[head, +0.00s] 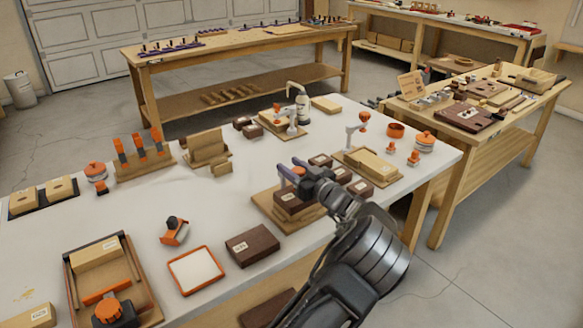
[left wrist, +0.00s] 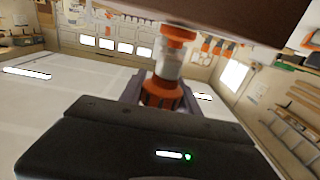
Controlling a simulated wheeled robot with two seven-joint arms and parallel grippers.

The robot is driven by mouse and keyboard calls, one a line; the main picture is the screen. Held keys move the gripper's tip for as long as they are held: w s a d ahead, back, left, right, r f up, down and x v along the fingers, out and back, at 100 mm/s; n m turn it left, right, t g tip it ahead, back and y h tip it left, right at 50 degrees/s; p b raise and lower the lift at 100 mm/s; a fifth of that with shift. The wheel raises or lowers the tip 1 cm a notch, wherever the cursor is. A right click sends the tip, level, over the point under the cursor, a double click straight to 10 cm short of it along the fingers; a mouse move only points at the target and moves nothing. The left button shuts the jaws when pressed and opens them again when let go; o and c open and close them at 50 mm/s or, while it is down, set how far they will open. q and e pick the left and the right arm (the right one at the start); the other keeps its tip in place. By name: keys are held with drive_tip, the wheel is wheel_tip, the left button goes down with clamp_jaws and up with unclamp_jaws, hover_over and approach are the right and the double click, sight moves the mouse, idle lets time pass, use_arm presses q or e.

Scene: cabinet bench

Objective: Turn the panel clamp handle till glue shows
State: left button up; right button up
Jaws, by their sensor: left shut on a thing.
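My left gripper (head: 303,174) is over a dark brown block (head: 288,203) on a wooden base board (head: 265,205) near the bench's front edge. In the left wrist view, its grey fingers (left wrist: 162,95) are shut on an orange ribbed clamp handle (left wrist: 163,92), one finger on each side. A pale grey shaft joins the handle to an orange collar (left wrist: 178,34) beside a dark brown panel (left wrist: 230,15). In the head view the gripper hides most of this handle. No glue can be made out at the clamp. My right gripper is in neither view.
A wooden frame with an orange knob (head: 107,311) stands front left. An orange-rimmed white tray (head: 196,270) and a dark block (head: 252,246) lie left of my arm. A clamp board (head: 372,164) stands close on the right.

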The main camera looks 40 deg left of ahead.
use_arm(q)
clamp_jaws()
drive_tip(key=shift+t, duration=0.3)
